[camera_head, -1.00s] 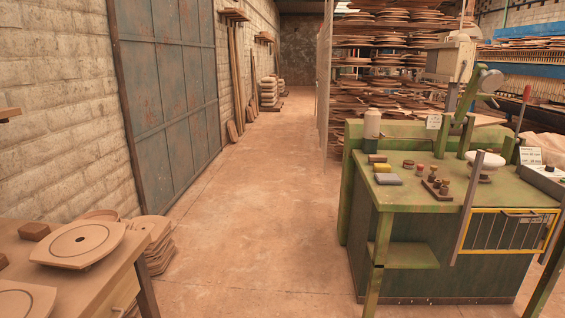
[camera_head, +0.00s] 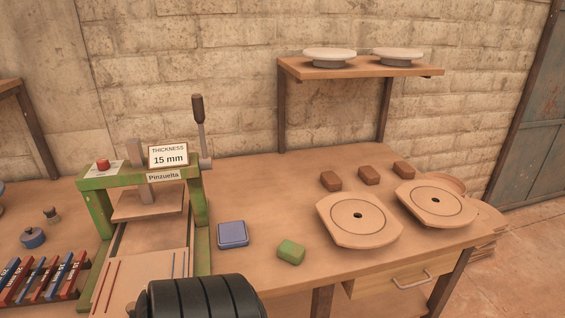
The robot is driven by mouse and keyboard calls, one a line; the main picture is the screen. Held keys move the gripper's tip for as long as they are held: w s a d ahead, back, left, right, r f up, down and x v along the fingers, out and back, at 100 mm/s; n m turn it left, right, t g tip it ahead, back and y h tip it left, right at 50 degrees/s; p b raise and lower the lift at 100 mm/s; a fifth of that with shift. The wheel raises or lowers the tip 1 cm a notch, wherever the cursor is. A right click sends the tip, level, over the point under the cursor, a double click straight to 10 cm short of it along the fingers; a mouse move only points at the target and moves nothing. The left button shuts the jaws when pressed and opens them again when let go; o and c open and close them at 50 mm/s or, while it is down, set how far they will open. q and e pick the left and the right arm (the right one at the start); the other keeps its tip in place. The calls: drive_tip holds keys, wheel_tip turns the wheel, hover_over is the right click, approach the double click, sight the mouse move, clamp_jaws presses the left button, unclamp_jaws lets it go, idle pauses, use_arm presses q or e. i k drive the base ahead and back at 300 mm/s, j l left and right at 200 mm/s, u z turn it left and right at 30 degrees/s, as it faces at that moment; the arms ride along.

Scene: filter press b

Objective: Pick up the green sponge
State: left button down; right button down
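The green sponge (camera_head: 291,252) is a small green block with rounded edges. It lies flat on the wooden workbench (camera_head: 270,185), close to the front edge, and nothing covers it. Neither of my grippers shows in the head view, so nothing is seen touching the sponge.
A blue box-like block (camera_head: 232,234) lies left of the sponge. Two round-holed wooden plates (camera_head: 358,230) and brown blocks (camera_head: 331,180) are to the right. A green press (camera_head: 201,212) stands left. A black ribbed cylinder (camera_head: 205,298) fills the bottom foreground.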

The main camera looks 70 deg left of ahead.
sight(293, 252)
drive_tip(key=u, duration=2)
drive_tip(key=j, duration=1.75)
drive_tip(key=z, duration=0.05)
